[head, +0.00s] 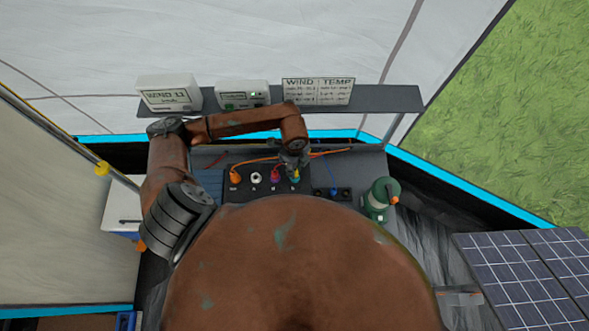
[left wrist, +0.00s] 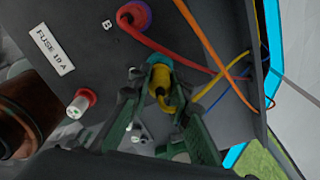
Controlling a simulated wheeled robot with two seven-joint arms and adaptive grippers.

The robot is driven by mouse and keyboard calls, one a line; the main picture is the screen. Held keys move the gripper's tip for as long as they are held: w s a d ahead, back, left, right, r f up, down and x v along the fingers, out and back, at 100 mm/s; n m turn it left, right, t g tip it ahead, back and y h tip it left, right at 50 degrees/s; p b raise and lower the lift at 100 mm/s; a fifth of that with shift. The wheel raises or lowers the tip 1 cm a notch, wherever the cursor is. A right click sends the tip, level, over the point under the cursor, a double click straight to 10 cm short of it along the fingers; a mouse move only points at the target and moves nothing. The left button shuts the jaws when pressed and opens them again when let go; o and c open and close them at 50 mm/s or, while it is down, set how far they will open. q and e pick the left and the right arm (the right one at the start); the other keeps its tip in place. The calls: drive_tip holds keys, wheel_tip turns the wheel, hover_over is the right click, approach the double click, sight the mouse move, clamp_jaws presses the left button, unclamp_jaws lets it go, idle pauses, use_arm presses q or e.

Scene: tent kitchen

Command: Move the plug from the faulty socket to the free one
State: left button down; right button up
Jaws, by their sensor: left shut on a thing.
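A dark panel (head: 265,190) on the bench carries a row of sockets. A yellow plug (left wrist: 160,92) with a yellow cable sits at a teal-ringed socket (left wrist: 160,61); how deep it is seated I cannot tell. My left gripper (head: 294,170) is shut on this plug from above, its green fingers (left wrist: 158,106) on either side of it. A red plug (left wrist: 130,14) stands in the neighbouring purple-ringed socket, by a label B. Further left in the head view are a white-ringed socket (head: 256,178) with no plug and an orange plug (head: 235,176). My right gripper is out of view.
Orange, red and blue cables (left wrist: 222,88) run close beside the gripper. A white-topped, red-ringed fitting (left wrist: 80,103) stands near the fuse label (left wrist: 52,50). A black strip with a blue plug (head: 333,191) and a green lantern (head: 379,200) stand to the right. A shelf (head: 385,99) runs behind.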

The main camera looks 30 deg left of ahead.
use_arm(q)
drive_tip(key=shift+f+b, duration=0.55)
drive_tip(key=shift+f, duration=0.3)
drive_tip(key=c, duration=1.7)
unclamp_jaws()
drive_tip(key=shift+r, duration=0.1)
wheel_tip(320, 180, up, 12)
drive_tip(key=shift+f, duration=0.1)
